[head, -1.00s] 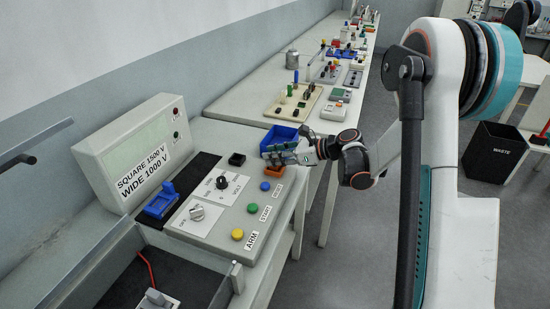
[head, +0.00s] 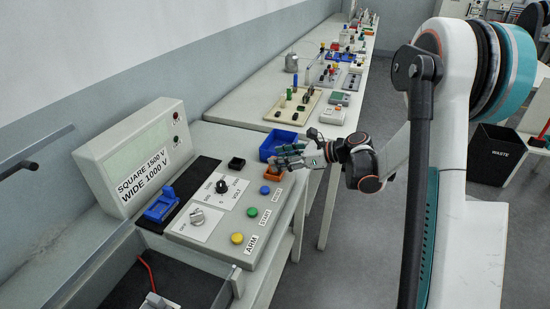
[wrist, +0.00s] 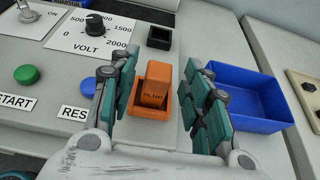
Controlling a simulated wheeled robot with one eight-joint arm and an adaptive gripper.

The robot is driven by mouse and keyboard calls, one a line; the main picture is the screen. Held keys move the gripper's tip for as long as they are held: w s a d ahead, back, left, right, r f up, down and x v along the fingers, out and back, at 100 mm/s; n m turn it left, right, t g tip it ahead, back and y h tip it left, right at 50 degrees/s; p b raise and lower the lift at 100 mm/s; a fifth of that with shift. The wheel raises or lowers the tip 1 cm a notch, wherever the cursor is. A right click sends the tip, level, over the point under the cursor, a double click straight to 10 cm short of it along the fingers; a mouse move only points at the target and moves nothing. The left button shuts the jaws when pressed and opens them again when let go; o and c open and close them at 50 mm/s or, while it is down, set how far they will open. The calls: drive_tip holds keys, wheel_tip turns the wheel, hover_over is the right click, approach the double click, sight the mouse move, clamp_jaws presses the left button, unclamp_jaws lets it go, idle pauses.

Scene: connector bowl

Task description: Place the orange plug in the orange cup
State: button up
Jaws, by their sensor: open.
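The orange plug (wrist: 154,80), a block marked with small lettering, stands in the square orange cup (wrist: 148,113) in the wrist view. Its lower end is inside the cup's walls, and its upper part rises above the rim. My gripper (wrist: 162,98) is open, with one teal-padded finger on each side of the plug and cup. A gap shows between the plug and each finger. In the head view my gripper (head: 292,158) is over the far right corner of the panel. The orange cup (head: 273,175) shows partly below it; the plug is hard to make out there.
An open blue bin (wrist: 245,98) stands close to the right of the cup. A black square cup (wrist: 160,38) is behind it. A blue button (wrist: 88,87), a green button (wrist: 27,74) and the volt knob (wrist: 95,24) are to the left.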

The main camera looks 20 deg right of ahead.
drive_tip(key=p+v, duration=0.2)
drive_tip(key=v, duration=0.7)
drive_tip(key=shift+r, duration=0.15)
drive_tip(key=shift+s+d, duration=0.1)
drive_tip(key=shift+d, duration=0.05)
